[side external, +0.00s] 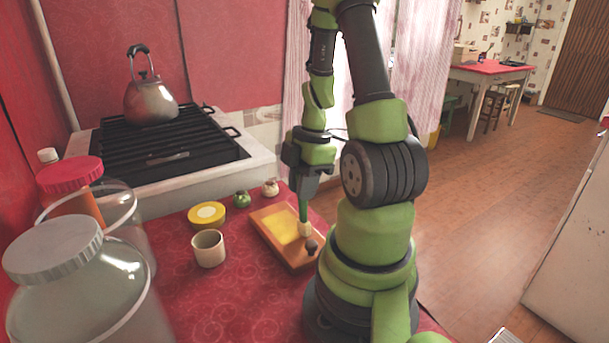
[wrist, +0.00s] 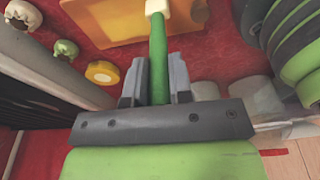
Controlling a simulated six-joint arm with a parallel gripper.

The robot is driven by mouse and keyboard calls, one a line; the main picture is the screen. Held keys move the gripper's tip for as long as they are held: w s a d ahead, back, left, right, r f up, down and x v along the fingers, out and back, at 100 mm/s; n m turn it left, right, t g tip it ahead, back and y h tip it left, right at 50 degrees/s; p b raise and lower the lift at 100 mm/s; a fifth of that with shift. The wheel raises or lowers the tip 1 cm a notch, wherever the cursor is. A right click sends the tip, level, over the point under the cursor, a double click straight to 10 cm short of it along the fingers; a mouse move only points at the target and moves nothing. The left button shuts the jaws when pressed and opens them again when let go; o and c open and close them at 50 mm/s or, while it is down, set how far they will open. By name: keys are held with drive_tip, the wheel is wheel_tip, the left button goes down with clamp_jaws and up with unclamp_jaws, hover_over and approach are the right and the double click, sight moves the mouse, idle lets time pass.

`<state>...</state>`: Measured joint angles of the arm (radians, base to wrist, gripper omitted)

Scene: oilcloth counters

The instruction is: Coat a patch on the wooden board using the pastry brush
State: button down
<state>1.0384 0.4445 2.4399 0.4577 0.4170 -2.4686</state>
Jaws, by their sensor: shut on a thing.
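The wooden board (side external: 297,255) lies on the red counter, with a yellow patch (side external: 285,224) on its upper face. It also shows at the top of the wrist view (wrist: 100,22). My gripper (side external: 304,178) is shut on the green handle of the pastry brush (side external: 303,212) and holds it upright over the board. In the wrist view my gripper (wrist: 157,85) has the green handle (wrist: 158,60) between its fingers. The brush's pale head (side external: 305,229) is down at the board near the patch's right edge; I cannot tell whether it touches.
A dark round knob (side external: 311,246) is at the board's near right. A beige cup (side external: 208,248), a yellow tin (side external: 206,215), a green pot (side external: 241,199) and a white pot (side external: 270,188) stand left of the board. Large glass jars (side external: 75,290) fill the near left. A stove with a kettle (side external: 150,100) stands behind.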

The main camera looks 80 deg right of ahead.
drive_tip(key=shift+w+d+r, duration=0.25)
drive_tip(key=shift+w+d, duration=3.2)
drive_tip(key=shift+w, duration=0.2)
drive_tip(key=shift+s+a+f, duration=0.25)
drive_tip(key=shift+s+a, duration=1.6)
drive_tip(key=shift+s, duration=0.05)
drive_tip(key=shift+s+a+f, duration=0.2)
drive_tip(key=shift+s+a, duration=1.6)
drive_tip(key=shift+s, duration=0.05)
drive_tip(key=shift+s+r, duration=0.15)
drive_tip(key=shift+r, duration=3.95)
